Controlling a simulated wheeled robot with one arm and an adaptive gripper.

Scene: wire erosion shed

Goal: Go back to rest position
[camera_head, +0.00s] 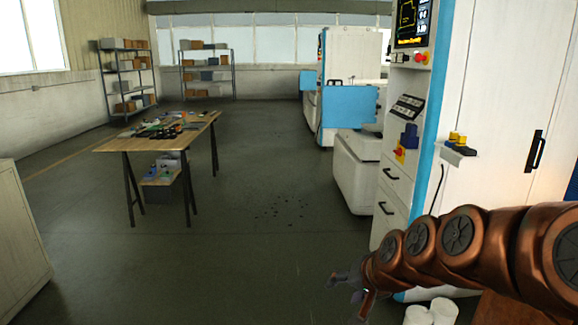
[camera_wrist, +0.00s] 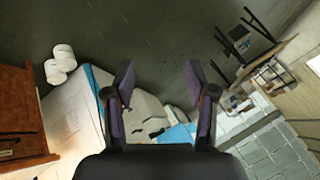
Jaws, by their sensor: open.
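My arm, copper-coloured, reaches in from the right edge of the head view. My gripper (camera_head: 350,285) is at its end, low in the picture, above the floor. In the wrist view my gripper (camera_wrist: 160,100) shows two dark fingers with purple pads, spread apart. Nothing is between them; behind the gap are the floor and the white and blue machine. The gripper touches nothing that I can see.
White machine cabinets (camera_head: 490,110) stand close at the right. White rolls (camera_head: 432,313) lie below my arm; a wooden surface (camera_wrist: 22,110) is nearby. A work table (camera_head: 110,146) with tools stands left. A pale cabinet (camera_head: 20,235) is at the left edge.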

